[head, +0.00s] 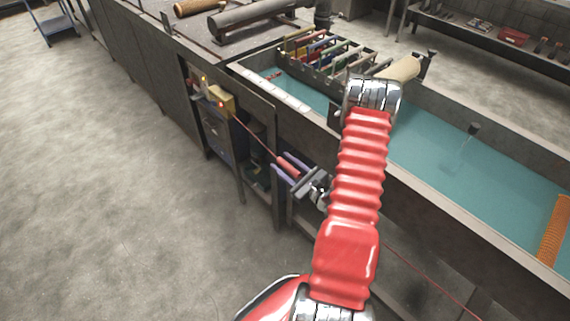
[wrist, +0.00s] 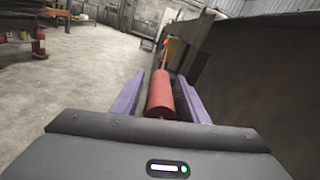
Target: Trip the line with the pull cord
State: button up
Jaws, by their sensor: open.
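The pull cord (head: 255,139) is a thin red line running along the side of the long tank, from a yellow switch box (head: 222,98) down toward the lower right. A red cylindrical handle (head: 288,166) sits on it. My gripper (head: 281,163) is open, with its purple fingers on either side of the handle. In the wrist view the handle (wrist: 161,96) lies between the two fingers, with a visible gap to the right finger; contact on the left is unclear. The yellow box (wrist: 174,50) shows beyond, with a red light (wrist: 165,42) lit.
The tank (head: 430,150) holds blue-green water, and its wall runs close along my gripper's right. Colored racks (head: 315,50) stand at its far end. A dark cabinet (head: 217,135) is below the switch box. The concrete floor (head: 110,190) at left is clear.

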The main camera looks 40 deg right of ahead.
jog(key=shift+c, duration=0.4)
grip_shut()
dwell(0.4)
